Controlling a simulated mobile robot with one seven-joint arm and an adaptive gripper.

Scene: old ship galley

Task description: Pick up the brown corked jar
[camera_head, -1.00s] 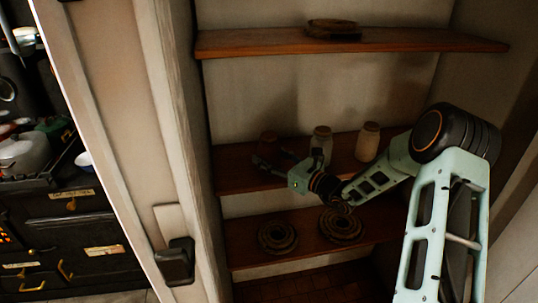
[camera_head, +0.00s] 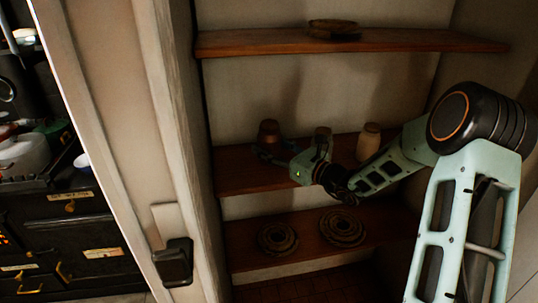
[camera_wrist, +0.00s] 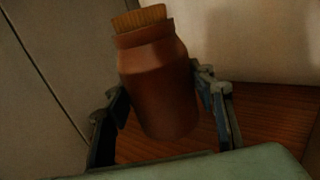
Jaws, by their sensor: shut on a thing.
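The brown corked jar (camera_wrist: 160,85) is between the two fingers of my gripper (camera_wrist: 165,110) in the wrist view, tilted slightly, with its cork (camera_wrist: 140,18) at the top. My gripper is shut on it. In the head view the jar (camera_head: 269,133) shows dark brown at the left of the middle shelf (camera_head: 240,180), with my gripper (camera_head: 270,152) around its lower part. The jar's base is hidden there by the gripper, so its gap to the shelf is hard to tell.
A greenish jar (camera_head: 323,134) stands close to the right, partly hidden by my wrist. Rope coils (camera_head: 277,238) lie on the lower shelf, and another coiled item (camera_head: 333,28) lies on the upper shelf (camera_head: 430,40). A wooden post borders the left.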

